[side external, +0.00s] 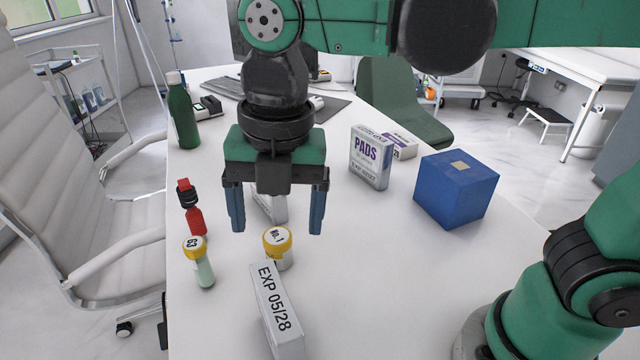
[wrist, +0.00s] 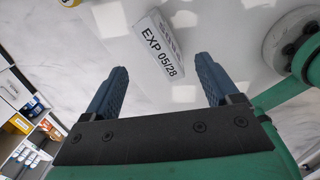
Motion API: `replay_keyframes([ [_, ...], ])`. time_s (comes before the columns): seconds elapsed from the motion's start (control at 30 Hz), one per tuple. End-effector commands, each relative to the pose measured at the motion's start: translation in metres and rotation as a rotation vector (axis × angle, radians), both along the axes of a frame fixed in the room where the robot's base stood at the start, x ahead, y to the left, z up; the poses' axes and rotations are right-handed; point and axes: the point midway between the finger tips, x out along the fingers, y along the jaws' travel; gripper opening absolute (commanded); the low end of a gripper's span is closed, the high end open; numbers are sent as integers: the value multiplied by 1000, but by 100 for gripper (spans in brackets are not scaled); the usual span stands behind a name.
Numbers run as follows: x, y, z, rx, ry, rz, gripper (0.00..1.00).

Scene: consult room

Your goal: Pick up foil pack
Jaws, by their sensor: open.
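No thing in view is plainly marked as the foil pack, and I cannot tell which one it is. My gripper (side external: 277,228) is open and points down above the white table (side external: 385,290). A pale pack (side external: 277,207) shows partly behind and between the fingers, mostly hidden by my gripper. A white pack marked EXP 05/28 (side external: 275,312) stands at the table's front, nearer the camera than my gripper. In the wrist view that marked pack (wrist: 160,45) lies beyond my open fingers (wrist: 160,68), with nothing between them.
A yellow-capped jar (side external: 278,248) stands just below my gripper. A yellow-capped tube (side external: 199,262), a red bottle (side external: 193,208) and a green bottle (side external: 183,112) stand left. A PADS box (side external: 370,158) and a blue box (side external: 456,190) stand right.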

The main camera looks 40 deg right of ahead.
Motion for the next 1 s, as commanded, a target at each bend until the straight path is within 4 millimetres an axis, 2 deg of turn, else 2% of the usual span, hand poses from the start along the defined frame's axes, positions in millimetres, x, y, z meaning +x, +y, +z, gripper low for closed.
replay_keyframes([
  [0.1,-10,27,-3,-57,64,385,82],
  [0.13,-10,27,-11,-60,67,399,82],
  [0.23,-9,24,-39,-57,62,381,82],
  [0.4,-9,24,-69,-57,61,378,82],
  [0.67,-9,24,-89,-55,60,376,82],
  [1.0,-9,23,-127,-54,59,375,82],
])
